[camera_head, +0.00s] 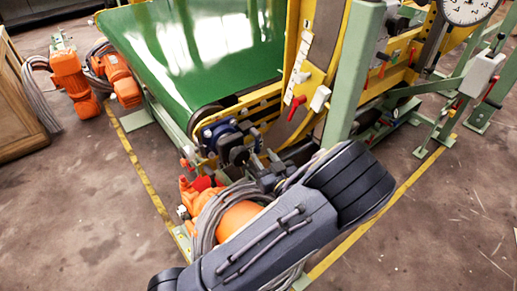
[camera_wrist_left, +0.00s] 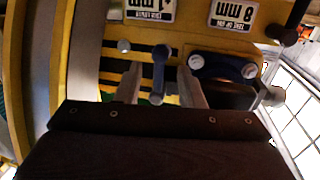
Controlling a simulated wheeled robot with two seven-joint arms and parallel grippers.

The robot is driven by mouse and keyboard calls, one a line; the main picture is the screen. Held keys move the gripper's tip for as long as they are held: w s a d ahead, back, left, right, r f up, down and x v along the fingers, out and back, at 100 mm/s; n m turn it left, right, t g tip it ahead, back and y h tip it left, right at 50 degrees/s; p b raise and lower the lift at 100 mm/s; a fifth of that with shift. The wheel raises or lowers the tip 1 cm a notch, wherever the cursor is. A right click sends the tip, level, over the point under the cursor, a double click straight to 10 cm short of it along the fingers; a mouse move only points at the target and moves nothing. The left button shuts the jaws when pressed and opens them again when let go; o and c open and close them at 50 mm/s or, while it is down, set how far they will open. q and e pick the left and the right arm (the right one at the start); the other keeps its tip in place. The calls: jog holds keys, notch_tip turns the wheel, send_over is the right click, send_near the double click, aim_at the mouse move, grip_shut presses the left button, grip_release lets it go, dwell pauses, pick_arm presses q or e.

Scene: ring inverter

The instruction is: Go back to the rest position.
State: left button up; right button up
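My left gripper (camera_wrist_left: 156,78) shows in the left wrist view with its two pale fingers apart. A blue lever (camera_wrist_left: 158,72) with a rounded end stands between the fingers, with a gap visible on each side. In the head view my dark grey left arm crosses the lower middle. My left gripper (camera_head: 240,152) is small there, close to the machine's blue part (camera_head: 220,134) below the green belt's corner. The arm and the machine parts partly hide the fingers there. My right gripper is in neither view.
A green conveyor belt (camera_head: 205,60) lies beyond the gripper. A green post (camera_head: 352,75) and yellow frame (camera_head: 305,50) rise beside it. Orange motors (camera_head: 68,77) stand at the left. In the wrist view, a dark bracket (camera_wrist_left: 225,68) sits right of the fingers. Brown floor (camera_head: 75,200) is clear at the left.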

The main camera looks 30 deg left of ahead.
pick_arm(q)
jog(key=shift+s+d, duration=0.3)
jog(key=shift+d, duration=0.15)
